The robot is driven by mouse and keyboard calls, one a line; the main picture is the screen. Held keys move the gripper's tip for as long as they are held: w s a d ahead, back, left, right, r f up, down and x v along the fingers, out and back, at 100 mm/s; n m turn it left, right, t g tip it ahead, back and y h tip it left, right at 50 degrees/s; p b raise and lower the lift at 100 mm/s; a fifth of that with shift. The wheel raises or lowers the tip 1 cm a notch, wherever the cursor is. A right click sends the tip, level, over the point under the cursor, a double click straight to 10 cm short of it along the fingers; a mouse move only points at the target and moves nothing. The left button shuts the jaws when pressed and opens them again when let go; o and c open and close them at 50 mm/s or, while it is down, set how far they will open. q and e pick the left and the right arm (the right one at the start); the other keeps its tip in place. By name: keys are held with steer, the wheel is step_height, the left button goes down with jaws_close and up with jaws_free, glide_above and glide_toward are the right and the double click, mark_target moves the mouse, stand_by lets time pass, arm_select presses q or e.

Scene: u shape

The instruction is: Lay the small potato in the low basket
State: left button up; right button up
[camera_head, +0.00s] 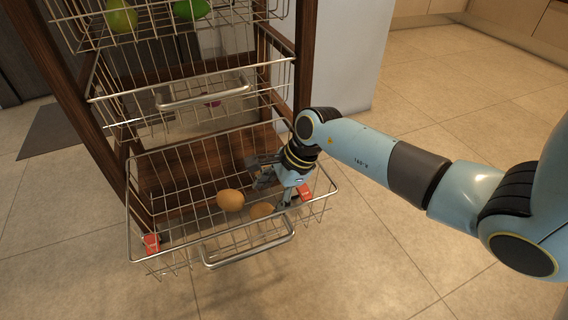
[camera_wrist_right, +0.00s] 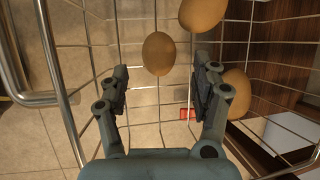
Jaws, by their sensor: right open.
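The low basket (camera_head: 180,246) is a wire drawer at the bottom of the rack. A brown potato (camera_head: 230,199) lies in it, with another potato (camera_head: 262,210) just to its right. The right wrist view shows three potatoes: one at the top (camera_wrist_right: 200,14), a small-looking one (camera_wrist_right: 158,53) just beyond the gap between my fingertips, and one at the right (camera_wrist_right: 233,93), partly behind a finger. My right gripper (camera_head: 277,188) reaches down into the basket's right part. It is open, with no potato clasped; its fingers (camera_wrist_right: 162,82) stand apart. My left gripper is out of view.
Above are a middle wire basket (camera_head: 185,90) and a top one holding a yellow-green fruit (camera_head: 121,17) and a green item (camera_head: 190,9). Red clips (camera_head: 152,242) sit on the low basket. Wooden posts (camera_head: 305,60) flank the rack. The floor in front is clear.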

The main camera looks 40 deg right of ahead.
steer(key=shift+s+d+r, duration=0.1)
steer(key=shift+d+r, duration=0.05)
steer(key=shift+r, duration=0.35)
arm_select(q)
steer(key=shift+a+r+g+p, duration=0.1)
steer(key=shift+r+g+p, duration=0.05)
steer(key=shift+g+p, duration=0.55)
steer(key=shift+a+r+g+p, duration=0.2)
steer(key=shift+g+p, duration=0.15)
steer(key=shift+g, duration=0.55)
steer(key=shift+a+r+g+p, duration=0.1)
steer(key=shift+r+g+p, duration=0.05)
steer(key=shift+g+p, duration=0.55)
arm_select(e)
steer(key=shift+v, duration=2.85)
